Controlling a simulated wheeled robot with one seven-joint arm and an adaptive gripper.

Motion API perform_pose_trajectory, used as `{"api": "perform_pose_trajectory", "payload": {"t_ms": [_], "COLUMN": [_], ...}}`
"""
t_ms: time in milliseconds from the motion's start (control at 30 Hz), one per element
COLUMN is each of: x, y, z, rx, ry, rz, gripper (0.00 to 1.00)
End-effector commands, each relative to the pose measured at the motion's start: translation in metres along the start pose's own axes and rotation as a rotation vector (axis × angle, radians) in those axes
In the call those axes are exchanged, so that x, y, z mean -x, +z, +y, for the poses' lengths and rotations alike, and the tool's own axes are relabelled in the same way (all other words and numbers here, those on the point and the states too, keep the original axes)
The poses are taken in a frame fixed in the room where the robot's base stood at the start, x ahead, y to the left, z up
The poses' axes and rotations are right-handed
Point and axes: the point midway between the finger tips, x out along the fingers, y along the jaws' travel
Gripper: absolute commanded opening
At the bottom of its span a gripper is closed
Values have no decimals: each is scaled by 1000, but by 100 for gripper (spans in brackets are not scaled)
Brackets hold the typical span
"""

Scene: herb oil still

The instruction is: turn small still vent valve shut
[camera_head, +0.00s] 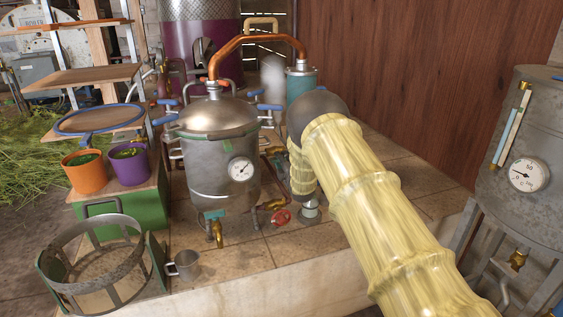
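The small still (218,160) is a steel pot with a domed lid, a round dial gauge (241,169) and a copper pipe (250,40) rising from its top. A red handwheel valve (281,218) sits low at its right on a short pipe. A small orange-red handle (213,82) shows at the lid's top. I cannot tell which of these is the vent valve, nor whether it is open or shut. My arm, in a yellow sleeve, reaches in from the lower right and bends down just right of the still. My gripper's fingers do not show.
A brass tap (217,234) hangs under the still's front. A metal mug (186,265) and a round basket frame (95,260) stand at lower left. A larger grey tank (525,210) stands at right. The tiled ledge (240,258) is clear in front.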

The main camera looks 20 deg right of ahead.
Motion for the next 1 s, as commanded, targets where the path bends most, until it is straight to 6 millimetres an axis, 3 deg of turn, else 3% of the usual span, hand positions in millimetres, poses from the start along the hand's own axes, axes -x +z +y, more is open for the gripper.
{"api": "perform_pose_trajectory", "payload": {"t_ms": [133, 333, 733, 1000], "x": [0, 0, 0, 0], "y": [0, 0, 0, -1], "z": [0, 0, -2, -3], "rx": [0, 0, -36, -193], "ry": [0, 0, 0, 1], "rz": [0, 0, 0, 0], "gripper": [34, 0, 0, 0]}}
